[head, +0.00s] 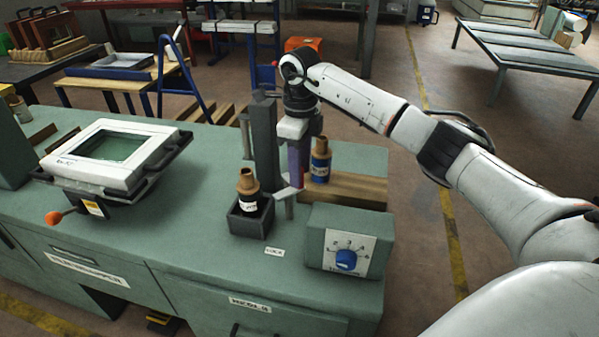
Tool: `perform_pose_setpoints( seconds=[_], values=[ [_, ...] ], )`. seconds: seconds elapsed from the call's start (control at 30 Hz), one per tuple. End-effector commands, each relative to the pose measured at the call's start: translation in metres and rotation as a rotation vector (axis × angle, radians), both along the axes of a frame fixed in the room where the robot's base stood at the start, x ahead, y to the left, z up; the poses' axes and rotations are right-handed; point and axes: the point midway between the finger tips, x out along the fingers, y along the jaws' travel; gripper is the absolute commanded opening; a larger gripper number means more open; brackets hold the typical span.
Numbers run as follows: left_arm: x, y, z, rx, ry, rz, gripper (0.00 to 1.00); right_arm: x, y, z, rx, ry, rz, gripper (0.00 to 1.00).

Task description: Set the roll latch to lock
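A white framed panel (117,155) with a greenish window sits tilted on a dark cradle at the left of the green bench. A lever with an orange ball knob (54,217) sticks out below it, beside a small yellow label (95,208). I cannot tell for sure which part is the roll latch. My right gripper (292,186) points down beside a dark grey upright post (265,150); a purple part shows at it. Its fingers are small and partly hidden, so their opening is unclear. My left gripper is not in view.
A dark box (250,222) holding a brown-capped bottle, a blue-labelled bottle (320,165) and a control box with a blue dial (346,260) stand close around my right gripper. A small white label (274,252) lies on the bench. The bench between panel and post is clear.

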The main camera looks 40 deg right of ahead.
Motion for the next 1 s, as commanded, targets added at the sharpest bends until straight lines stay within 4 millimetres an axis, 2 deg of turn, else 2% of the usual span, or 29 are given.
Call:
perform_pose_setpoints(
  seconds=[0.2,0.47,0.7,1.0],
  values=[
    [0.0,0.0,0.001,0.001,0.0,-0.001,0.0,0.0,0.0,-0.017,0.001,-0.001,0.0,0.37],
    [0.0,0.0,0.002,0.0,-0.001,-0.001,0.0,0.0,0.0,-0.019,0.001,-0.002,0.001,0.37],
    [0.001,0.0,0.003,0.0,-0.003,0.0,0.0,0.0,0.0,-0.018,0.001,-0.002,0.001,0.0],
    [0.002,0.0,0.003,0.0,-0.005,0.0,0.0,0.003,0.005,-0.018,0.002,-0.003,-0.004,0.0]
  ],
)
